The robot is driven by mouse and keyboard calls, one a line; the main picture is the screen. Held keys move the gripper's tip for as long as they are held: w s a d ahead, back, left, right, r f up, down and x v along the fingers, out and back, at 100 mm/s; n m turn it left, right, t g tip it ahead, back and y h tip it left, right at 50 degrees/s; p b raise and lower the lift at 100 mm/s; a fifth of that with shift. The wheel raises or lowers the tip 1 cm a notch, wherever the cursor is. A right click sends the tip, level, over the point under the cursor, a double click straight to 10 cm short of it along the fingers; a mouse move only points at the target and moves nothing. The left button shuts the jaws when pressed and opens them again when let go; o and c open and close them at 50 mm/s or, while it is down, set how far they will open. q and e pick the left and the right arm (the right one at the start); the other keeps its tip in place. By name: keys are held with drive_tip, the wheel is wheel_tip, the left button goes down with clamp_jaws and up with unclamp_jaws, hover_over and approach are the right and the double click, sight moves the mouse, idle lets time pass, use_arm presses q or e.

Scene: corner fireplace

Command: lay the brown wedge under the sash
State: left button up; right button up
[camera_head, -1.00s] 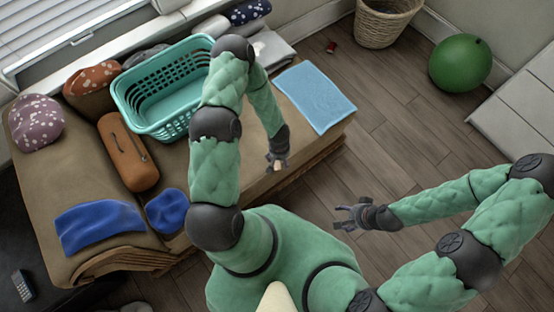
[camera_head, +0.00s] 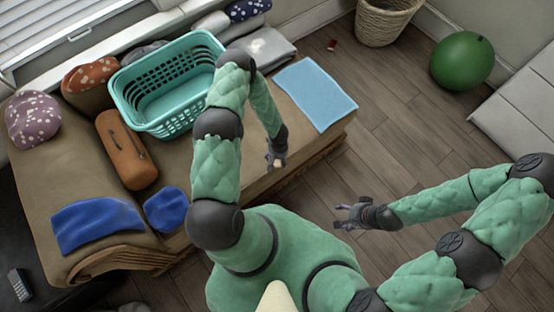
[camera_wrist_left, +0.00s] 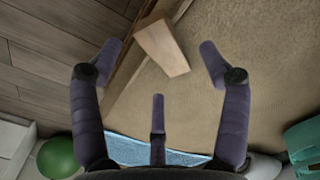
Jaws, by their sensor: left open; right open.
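The brown wedge (camera_wrist_left: 162,46) is a pale wooden block on the tan cover near the edge of the bench in the left wrist view. In the head view my left gripper (camera_head: 277,163) hides it. My left gripper (camera_wrist_left: 158,70) is open above the cover, fingers spread, with the wedge just beyond and between its fingertips; I cannot tell whether they touch it. My right gripper (camera_head: 350,215) is open and empty over the floor.
A teal basket (camera_head: 170,85), a brown bolster (camera_head: 126,150), blue cloths (camera_head: 98,224) and several cushions crowd the bench between the left gripper and the window. A light-blue cloth (camera_head: 316,94) lies at its right end. A green ball (camera_head: 461,61) stands on the floor.

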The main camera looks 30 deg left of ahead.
use_arm(q)
drive_tip(key=f, duration=0.2)
drive_tip(key=f+b, duration=0.1)
drive_tip(key=shift+w+f, duration=0.2)
drive_tip(key=shift+f, duration=0.15)
drive_tip(key=c, duration=1.2)
drive_tip(key=shift+o, duration=0.2)
drive_tip(key=shift+r, duration=0.1)
wheel_tip(320, 180, up, 18)
drive_tip(key=p, duration=0.7)
drive_tip(key=shift+w, duration=0.1)
